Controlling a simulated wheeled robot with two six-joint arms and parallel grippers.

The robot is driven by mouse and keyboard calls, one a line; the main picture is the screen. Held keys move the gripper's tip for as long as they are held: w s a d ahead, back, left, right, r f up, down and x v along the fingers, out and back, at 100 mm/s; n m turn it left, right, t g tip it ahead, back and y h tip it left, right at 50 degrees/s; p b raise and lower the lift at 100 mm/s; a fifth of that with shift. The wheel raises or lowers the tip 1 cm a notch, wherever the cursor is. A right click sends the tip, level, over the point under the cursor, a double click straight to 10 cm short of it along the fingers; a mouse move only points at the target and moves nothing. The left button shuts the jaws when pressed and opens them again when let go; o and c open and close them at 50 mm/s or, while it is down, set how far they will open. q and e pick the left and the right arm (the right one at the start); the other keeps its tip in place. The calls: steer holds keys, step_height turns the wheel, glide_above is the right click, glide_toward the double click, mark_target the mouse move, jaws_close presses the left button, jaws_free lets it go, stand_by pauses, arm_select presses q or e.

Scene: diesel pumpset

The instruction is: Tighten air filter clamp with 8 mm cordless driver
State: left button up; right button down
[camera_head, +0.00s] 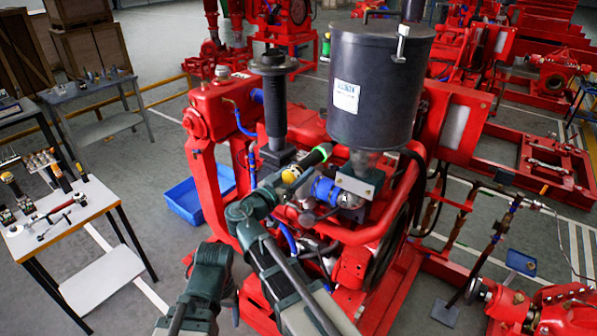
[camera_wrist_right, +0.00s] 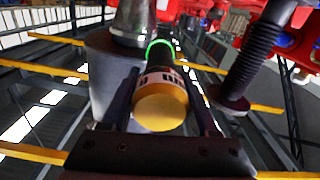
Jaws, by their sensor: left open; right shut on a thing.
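The cordless driver (camera_head: 303,168), with a yellow end and a green ring, lies tilted in my right gripper (camera_head: 283,182). The wrist view shows my right fingers (camera_wrist_right: 163,100) shut around the driver (camera_wrist_right: 160,108), its yellow cap towards the camera. The driver's front points up and right, near the neck below the black air filter (camera_head: 375,85). The filter also shows in the wrist view (camera_wrist_right: 103,75). The clamp cannot be made out, and the driver's tip contact is hidden. My left arm shows at the lower left, but its gripper fingers do not show.
The red engine (camera_head: 220,105) fills the middle, with a black exhaust stack (camera_head: 274,105) close left of the driver. A blue bin (camera_head: 185,200) is on the floor. A white tool table (camera_head: 85,205) stands at left. Floor between table and engine is mostly clear.

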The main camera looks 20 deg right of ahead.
mark_target(309, 162)
steer(key=shift+s+a+r, duration=0.15)
steer(key=shift+s+a, duration=0.05)
steer(key=shift+a, duration=0.05)
steer(key=shift+x, duration=2.4)
steer(key=shift+w+d, duration=0.35)
steer(key=shift+d, duration=0.1)
stand_by(3.1)
stand_by(0.6)
steer(key=shift+v, duration=2.55)
